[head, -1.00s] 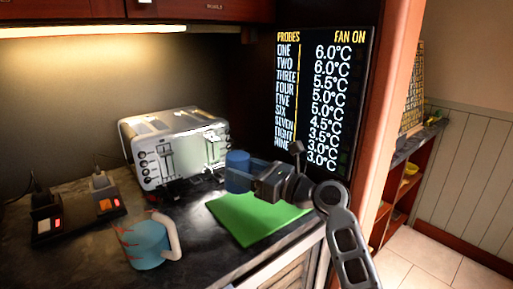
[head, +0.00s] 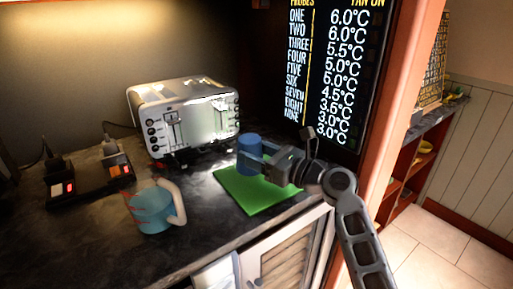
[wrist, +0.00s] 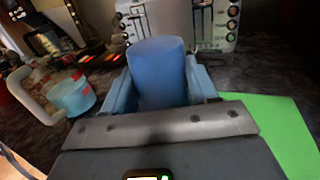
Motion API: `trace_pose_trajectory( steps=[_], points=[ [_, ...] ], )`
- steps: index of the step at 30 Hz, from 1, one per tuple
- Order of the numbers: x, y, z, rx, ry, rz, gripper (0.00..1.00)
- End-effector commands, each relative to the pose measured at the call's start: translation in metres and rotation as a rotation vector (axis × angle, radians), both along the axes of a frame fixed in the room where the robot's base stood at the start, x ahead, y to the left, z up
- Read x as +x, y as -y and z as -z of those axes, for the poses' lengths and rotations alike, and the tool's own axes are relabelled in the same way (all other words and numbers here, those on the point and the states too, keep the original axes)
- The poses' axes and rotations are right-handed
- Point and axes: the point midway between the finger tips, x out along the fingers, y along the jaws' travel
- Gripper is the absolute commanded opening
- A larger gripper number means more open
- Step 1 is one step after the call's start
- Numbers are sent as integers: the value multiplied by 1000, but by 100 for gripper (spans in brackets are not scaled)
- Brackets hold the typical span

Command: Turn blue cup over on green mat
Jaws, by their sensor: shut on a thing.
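The blue cup (head: 249,154) is between the fingers of my gripper (head: 262,156), above or at the back part of the green mat (head: 253,193). The gripper is shut on the cup. In the wrist view the cup (wrist: 157,72) stands between the two fingers (wrist: 160,90), with a closed, flat-looking end at the top. Its lower part is hidden by the gripper body. The green mat (wrist: 278,130) shows at the right of the wrist view. I cannot tell whether the cup touches the mat.
A silver toaster (head: 187,120) stands behind the mat. A light blue mug with a pale handle (head: 153,210) stands at the left front. A power strip with plugs (head: 90,180) lies farther left. A dark panel with temperatures (head: 330,75) stands behind on the right.

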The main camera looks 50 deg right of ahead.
Motion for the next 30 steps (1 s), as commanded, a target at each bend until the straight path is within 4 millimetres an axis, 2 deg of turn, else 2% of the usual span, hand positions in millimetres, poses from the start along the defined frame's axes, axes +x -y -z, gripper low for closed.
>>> trace_pose_trajectory(
  steps=[3,12,18,29,30],
  points=[
    [0,0,14,1,-1,1,20],
    [0,0,37,-1,0,1,20],
    [0,0,44,0,0,1,20],
    [0,0,45,0,0,1,20],
    [0,0,45,0,0,1,62]
  ],
)
